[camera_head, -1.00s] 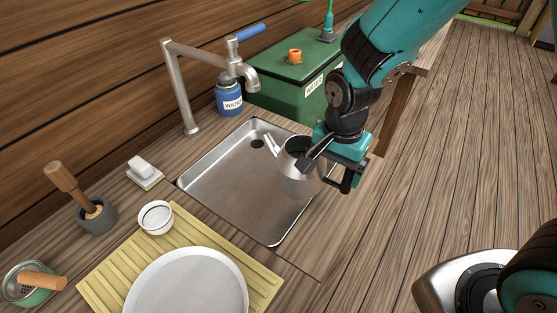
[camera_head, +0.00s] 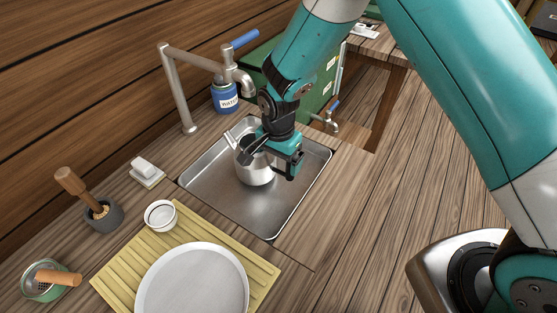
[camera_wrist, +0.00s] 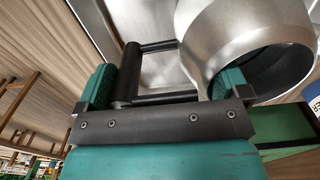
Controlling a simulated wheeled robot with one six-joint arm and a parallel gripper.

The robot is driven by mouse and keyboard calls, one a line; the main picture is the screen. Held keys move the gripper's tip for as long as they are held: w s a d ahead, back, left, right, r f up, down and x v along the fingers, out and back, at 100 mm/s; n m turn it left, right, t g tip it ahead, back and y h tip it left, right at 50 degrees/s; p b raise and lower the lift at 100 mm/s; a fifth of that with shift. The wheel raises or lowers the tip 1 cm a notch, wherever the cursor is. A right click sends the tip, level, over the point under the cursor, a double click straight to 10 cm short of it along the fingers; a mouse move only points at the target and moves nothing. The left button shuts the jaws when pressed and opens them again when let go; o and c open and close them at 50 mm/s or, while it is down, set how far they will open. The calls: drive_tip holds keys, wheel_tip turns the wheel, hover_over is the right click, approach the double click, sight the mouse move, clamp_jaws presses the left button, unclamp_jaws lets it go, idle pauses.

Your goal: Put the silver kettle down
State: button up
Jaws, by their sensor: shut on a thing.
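The silver kettle (camera_head: 256,172) is over the sink basin (camera_head: 290,205), upright, with its spout toward the upper left. I cannot tell whether its base touches the basin floor. My gripper (camera_head: 276,150) is at the kettle's right side, shut on its handle. In the wrist view the dark handle (camera_wrist: 128,72) lies between the two teal fingers, and the kettle's open round mouth (camera_wrist: 265,70) shows at upper right. My gripper hides part of the kettle in the head view.
A tap (camera_head: 240,80) with a blue lever stands behind the sink, beside a blue water can (camera_head: 224,98). A yellow drying mat (camera_head: 125,268) with a white plate (camera_head: 195,285) lies in front. A white cup (camera_head: 160,216) and soap (camera_head: 144,167) stand left. The basin's right part is bare.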

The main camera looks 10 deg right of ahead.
drive_tip(key=shift+f, duration=0.9)
drive_tip(key=shift+f, duration=0.15)
drive_tip(key=o, duration=0.9)
drive_tip(key=shift+o, duration=0.2)
wheel_tip(320, 180, up, 12)
drive_tip(key=b, duration=0.2)
drive_tip(key=shift+b, duration=0.3)
drive_tip(key=shift+s+r, duration=0.1)
drive_tip(key=shift+r, duration=0.4)
drive_tip(key=s+d+r+n+y, duration=0.2)
drive_tip(key=s+r+n, duration=0.5)
drive_tip(key=s, duration=0.4)
drive_tip(key=s+d+r+n+y, duration=0.2)
drive_tip(key=s+r+n, duration=0.5)
drive_tip(key=s, duration=0.5)
drive_tip(key=shift+d+n, duration=0.35)
drive_tip(key=shift+n, duration=0.75)
